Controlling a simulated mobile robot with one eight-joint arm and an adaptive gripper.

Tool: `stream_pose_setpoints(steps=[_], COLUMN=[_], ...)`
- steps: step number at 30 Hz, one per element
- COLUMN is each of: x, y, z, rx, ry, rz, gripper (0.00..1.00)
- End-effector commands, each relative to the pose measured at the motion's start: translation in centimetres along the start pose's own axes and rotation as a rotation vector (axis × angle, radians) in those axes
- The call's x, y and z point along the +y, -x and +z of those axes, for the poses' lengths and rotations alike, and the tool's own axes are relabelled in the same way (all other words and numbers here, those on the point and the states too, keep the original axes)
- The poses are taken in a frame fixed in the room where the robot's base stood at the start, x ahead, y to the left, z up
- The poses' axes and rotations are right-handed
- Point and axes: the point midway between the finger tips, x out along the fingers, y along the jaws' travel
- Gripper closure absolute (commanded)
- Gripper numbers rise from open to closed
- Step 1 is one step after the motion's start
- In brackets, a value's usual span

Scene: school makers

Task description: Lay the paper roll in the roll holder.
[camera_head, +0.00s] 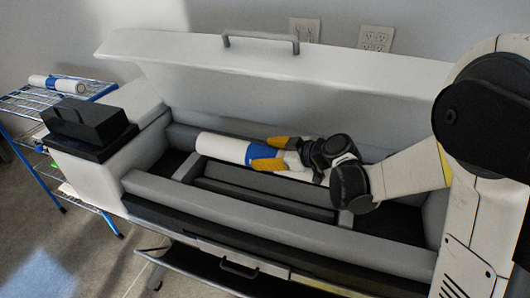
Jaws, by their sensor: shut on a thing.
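The paper roll (222,147) is white with a blue band and lies lengthwise, near level, within the open bay of a large grey machine. My gripper (268,154) has yellow fingers and is shut around the roll at its blue band, on the right part of the roll. The roll holder appears to be the long trough (248,183) inside the machine, below the roll. I cannot tell whether the roll touches the holder or hangs just above it. The roll's far right end is partly hidden by my gripper and arm.
The machine's white lid (270,62) stands open behind the bay. Its grey front wall (240,217) runs along the near side. A black box (88,122) sits on the left end. A blue wire rack (28,101) at the left holds another white and blue roll (58,84).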

Motion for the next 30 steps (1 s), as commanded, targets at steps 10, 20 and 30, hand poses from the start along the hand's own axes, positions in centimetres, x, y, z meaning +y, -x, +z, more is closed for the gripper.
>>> stream_pose_setpoints(steps=[10,20,30], x=[-0.6,-1.2,-1.8], y=[-1.2,-2.2,-3.2], z=[2.1,4.0,5.9], rx=[0.001,0.001,0.001], ry=[-0.001,-0.001,-0.001], rz=[0.001,0.001,0.001], gripper=[0.79,0.79,0.79])
